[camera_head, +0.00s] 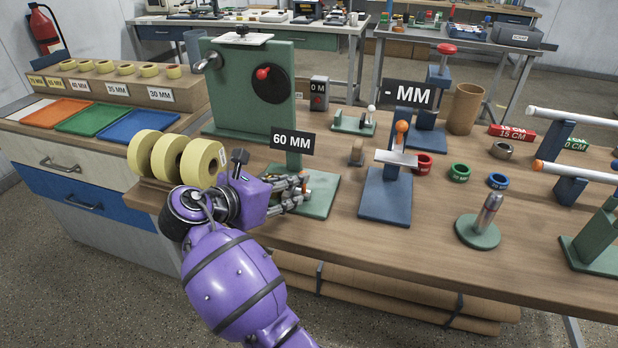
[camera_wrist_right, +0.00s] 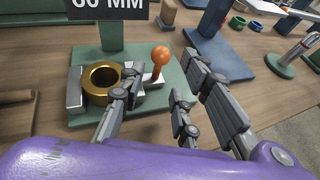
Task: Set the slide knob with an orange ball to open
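The slide knob, a stem with an orange ball (camera_wrist_right: 161,56), stands on the green base (camera_wrist_right: 182,88) under the 60 MM sign, beside a brass ring (camera_wrist_right: 102,80) in a grey metal holder. In the head view my right gripper (camera_head: 300,187) is over this green base (camera_head: 322,200) and hides the knob. In the right wrist view my right gripper (camera_wrist_right: 164,78) is open, its fingers spread to either side of the ball, with no visible grip on it. Whether a finger touches the knob I cannot tell. My left gripper is not in view.
A blue stand (camera_head: 385,206) with another orange-ball lever (camera_head: 402,128) is just right of the green base. Yellow tape rolls (camera_head: 203,161) stand to the left, and a small wooden knob (camera_head: 356,154) behind. Bare table lies in front of the blue stand.

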